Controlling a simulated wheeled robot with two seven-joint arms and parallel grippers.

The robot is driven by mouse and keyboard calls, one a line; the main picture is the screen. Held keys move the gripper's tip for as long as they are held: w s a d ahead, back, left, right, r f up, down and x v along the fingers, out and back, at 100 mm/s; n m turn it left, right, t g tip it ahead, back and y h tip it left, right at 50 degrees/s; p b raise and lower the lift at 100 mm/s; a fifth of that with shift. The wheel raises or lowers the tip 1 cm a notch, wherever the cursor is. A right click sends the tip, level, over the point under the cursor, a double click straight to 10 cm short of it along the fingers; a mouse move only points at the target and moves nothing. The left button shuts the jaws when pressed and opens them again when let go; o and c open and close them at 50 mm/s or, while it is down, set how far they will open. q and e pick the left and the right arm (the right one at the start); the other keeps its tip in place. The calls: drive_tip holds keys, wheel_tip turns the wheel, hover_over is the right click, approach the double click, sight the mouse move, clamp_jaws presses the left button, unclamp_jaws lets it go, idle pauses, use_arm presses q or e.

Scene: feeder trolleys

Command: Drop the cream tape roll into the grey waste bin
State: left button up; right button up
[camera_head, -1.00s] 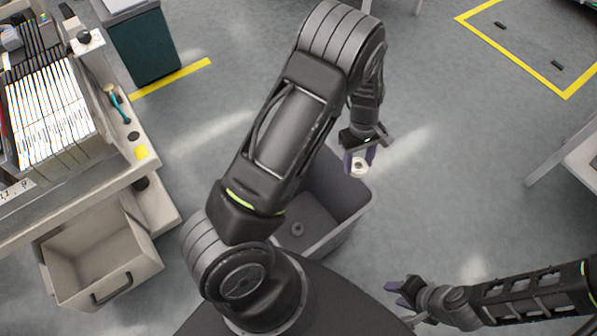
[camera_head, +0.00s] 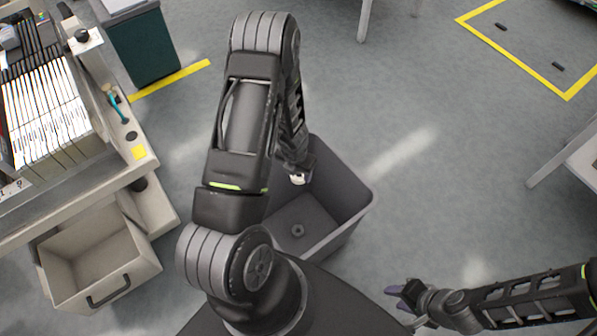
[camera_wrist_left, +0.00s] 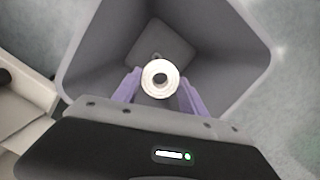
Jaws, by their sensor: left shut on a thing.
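The cream tape roll (camera_wrist_left: 147,80) is between the purple fingers of my left gripper (camera_wrist_left: 160,88) in the left wrist view. In the head view a small part of the roll (camera_head: 298,179) shows under my left gripper (camera_head: 297,176), whose fingers are mostly hidden. The gripper is shut on the roll. The grey waste bin (camera_head: 348,215) stands open on the floor, and the roll is above its opening. The bin's walls (camera_wrist_left: 235,50) surround the roll in the left wrist view. My right gripper (camera_head: 398,291) is at the lower right, empty, its fingers apart.
A small dark ring (camera_head: 297,230) lies on the bin floor. At left stands a trolley (camera_head: 75,205) with an open cream drawer (camera_head: 120,255). A green bin (camera_head: 148,50) is behind it. The floor right of the grey bin is clear.

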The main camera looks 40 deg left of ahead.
idle(0.3)
use_arm(q)
wheel_tip(320, 180, down, 6)
drive_tip(key=b, duration=0.6)
drive_tip(key=o, duration=1.4)
drive_tip(key=r+p, duration=0.1)
drive_tip(key=r, duration=0.1)
drive_tip(key=r+p, duration=0.1)
drive_tip(key=r, duration=0.2)
drive_tip(key=s+r+p, duration=0.1)
drive_tip(key=r, duration=0.1)
drive_tip(key=shift+d+r+p, duration=0.15)
drive_tip(key=shift+r+p, duration=0.25)
